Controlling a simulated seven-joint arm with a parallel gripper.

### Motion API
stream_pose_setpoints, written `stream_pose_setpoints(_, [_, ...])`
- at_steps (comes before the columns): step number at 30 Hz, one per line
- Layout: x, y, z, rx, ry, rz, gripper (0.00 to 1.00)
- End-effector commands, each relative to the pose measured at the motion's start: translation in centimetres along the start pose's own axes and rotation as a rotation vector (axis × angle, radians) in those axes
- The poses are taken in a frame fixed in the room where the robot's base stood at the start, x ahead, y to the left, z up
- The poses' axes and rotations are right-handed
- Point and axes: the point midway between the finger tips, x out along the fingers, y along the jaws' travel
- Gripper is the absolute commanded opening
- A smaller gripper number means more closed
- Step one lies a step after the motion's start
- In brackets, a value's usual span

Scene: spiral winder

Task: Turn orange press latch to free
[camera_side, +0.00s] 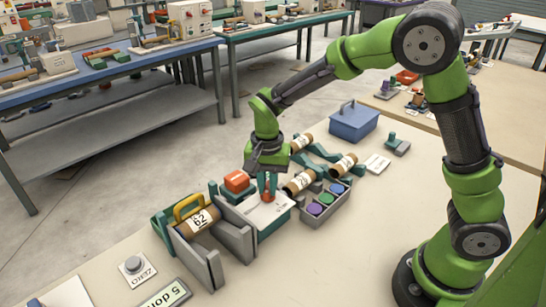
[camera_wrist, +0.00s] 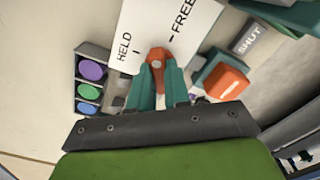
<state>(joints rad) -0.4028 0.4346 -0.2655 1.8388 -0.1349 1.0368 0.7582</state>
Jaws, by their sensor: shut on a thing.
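The orange press latch (camera_wrist: 156,55) sits on a white plate (camera_wrist: 150,22) marked HELD on the left and FREE on the right in the wrist view. My gripper (camera_wrist: 158,72) has its green fingers shut around the latch. The latch's top shows between the fingertips, but its exact pointing direction is partly hidden. In the side view my gripper (camera_side: 267,187) reaches down to the orange latch (camera_side: 268,197) on the white-topped block.
An orange block (camera_side: 237,181) stands close left, near a SHUT label (camera_wrist: 251,38). A tray (camera_side: 324,213) of coloured discs is to the right. A tube marked 62 (camera_side: 199,220) lies in a grey-walled holder. More tubes and a blue box (camera_side: 354,122) stand behind.

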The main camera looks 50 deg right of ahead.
Motion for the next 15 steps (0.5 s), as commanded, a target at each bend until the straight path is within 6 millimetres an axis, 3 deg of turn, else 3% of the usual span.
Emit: stream_pose_setpoints(15, [-0.12, 0.0, -0.02, 0.442, 0.0, -0.001, 0.0])
